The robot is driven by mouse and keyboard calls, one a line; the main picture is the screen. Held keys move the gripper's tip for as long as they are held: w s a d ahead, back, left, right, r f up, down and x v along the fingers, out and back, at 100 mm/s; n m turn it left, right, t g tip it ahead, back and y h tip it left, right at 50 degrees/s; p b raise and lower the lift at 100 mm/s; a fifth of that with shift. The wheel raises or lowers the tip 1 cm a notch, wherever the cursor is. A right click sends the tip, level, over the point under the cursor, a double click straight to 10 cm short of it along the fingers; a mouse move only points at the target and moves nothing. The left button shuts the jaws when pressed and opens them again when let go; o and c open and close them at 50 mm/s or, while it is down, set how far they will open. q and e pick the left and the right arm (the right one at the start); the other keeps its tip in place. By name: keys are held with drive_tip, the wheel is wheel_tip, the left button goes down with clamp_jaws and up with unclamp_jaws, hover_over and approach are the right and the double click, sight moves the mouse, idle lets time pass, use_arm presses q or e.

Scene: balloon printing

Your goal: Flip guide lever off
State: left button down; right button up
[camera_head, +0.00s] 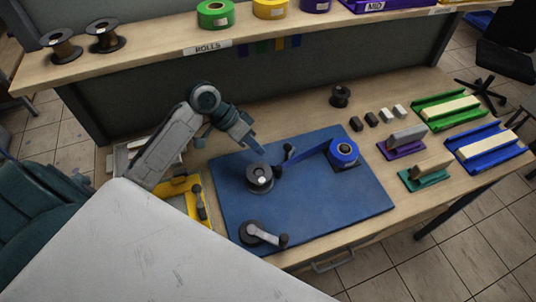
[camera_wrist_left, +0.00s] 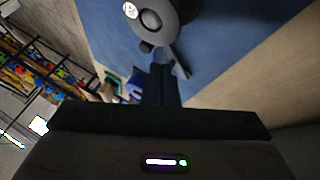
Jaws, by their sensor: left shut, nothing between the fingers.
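A dark lever with a round knob (camera_head: 289,150), which looks like the guide lever, stands on the blue board (camera_head: 330,195) between a dark spool (camera_head: 260,178) and a blue ribbon roll (camera_head: 343,152). A dark crank (camera_head: 262,235) with a pale arm sits at the board's front. My left gripper (camera_head: 259,151) is shut and empty, just above and behind the spool, left of the lever and apart from it. In the left wrist view, the shut fingers (camera_wrist_left: 160,82) point toward the spool (camera_wrist_left: 152,18), and part of the lever is hidden near the fingertips. My right gripper is not in view.
A small dark spool (camera_head: 340,96) and several small blocks stand behind the board. Purple and teal holders (camera_head: 422,180) and green and blue trays (camera_head: 490,148) lie to the right. A shelf with rolls (camera_head: 215,14) runs along the back.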

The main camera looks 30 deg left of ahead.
sight(286, 154)
use_arm(q)
drive_tip(key=p+x, duration=0.1)
drive_tip(key=x, duration=0.4)
drive_tip(key=shift+d+f, duration=0.1)
drive_tip(key=shift+d, duration=0.05)
drive_tip(key=shift+f, duration=0.1)
drive_tip(key=shift+w, duration=0.1)
